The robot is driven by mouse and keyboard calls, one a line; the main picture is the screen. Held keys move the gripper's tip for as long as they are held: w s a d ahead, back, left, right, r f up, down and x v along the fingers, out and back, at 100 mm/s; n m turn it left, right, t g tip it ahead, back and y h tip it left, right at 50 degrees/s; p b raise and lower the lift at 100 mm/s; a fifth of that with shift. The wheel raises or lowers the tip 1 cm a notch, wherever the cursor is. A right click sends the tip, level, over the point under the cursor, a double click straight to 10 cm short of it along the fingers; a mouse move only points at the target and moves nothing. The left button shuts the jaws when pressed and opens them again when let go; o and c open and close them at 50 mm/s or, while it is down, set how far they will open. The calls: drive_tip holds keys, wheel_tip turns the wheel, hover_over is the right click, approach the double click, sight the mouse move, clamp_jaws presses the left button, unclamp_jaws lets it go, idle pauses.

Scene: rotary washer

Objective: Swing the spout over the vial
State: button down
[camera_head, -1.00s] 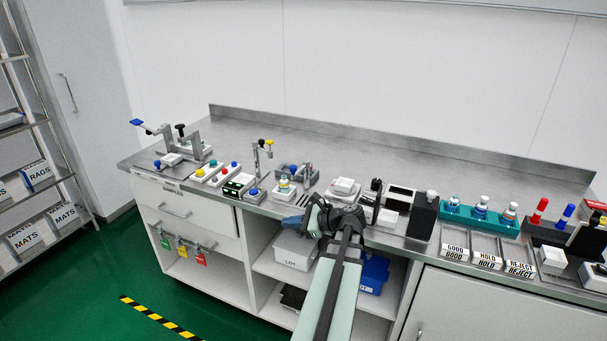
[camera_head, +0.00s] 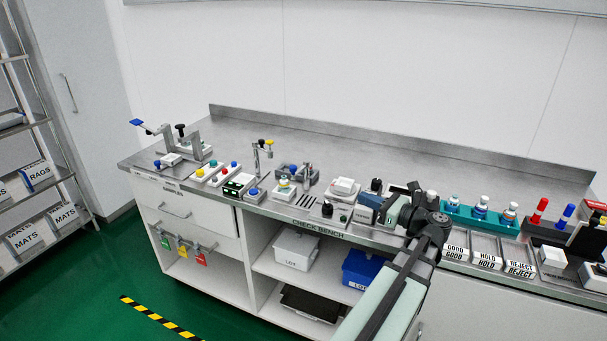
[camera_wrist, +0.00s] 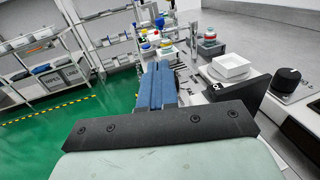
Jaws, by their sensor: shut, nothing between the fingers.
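A slim grey upright post with a bent arm and yellow and black ends (camera_head: 263,148) stands on the bench left of centre; it looks like the spout, but I cannot be sure. A small pale bottle-like piece (camera_head: 283,184) sits on a white base to its lower right; whether it is the vial I cannot tell. My gripper (camera_head: 361,212) is right of both, over the bench's front edge, pointing left. Its blue fingers (camera_wrist: 157,87) are together and empty in the wrist view. They are well apart from the post.
A white square tray (camera_wrist: 230,66) and a black knob (camera_wrist: 287,83) lie right of my fingers in the wrist view. A teal rack of bottles (camera_head: 480,215) and label trays (camera_head: 487,252) stand right of my arm. The bench's back strip (camera_head: 330,150) is clear.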

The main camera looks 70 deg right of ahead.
sight(293, 171)
drive_tip(key=x, duration=2.3)
drive_tip(key=shift+w, duration=0.25)
drive_tip(key=shift+w+a+m+h, duration=0.15)
drive_tip(key=shift+w+m+h, duration=0.2)
drive_tip(key=shift+h, duration=0.25)
drive_tip(key=shift+w+a+m+g+h, duration=0.15)
drive_tip(key=shift+w+m+g+h, duration=0.5)
drive_tip(key=shift+m+h, duration=0.35)
drive_tip(key=shift+w+h, duration=0.3)
drive_tip(key=shift+h, duration=0.1)
drive_tip(key=shift+w+d, duration=0.15)
drive_tip(key=shift+w, duration=0.65)
drive_tip(key=shift+w+d, duration=0.15)
drive_tip(key=shift+w, duration=0.8)
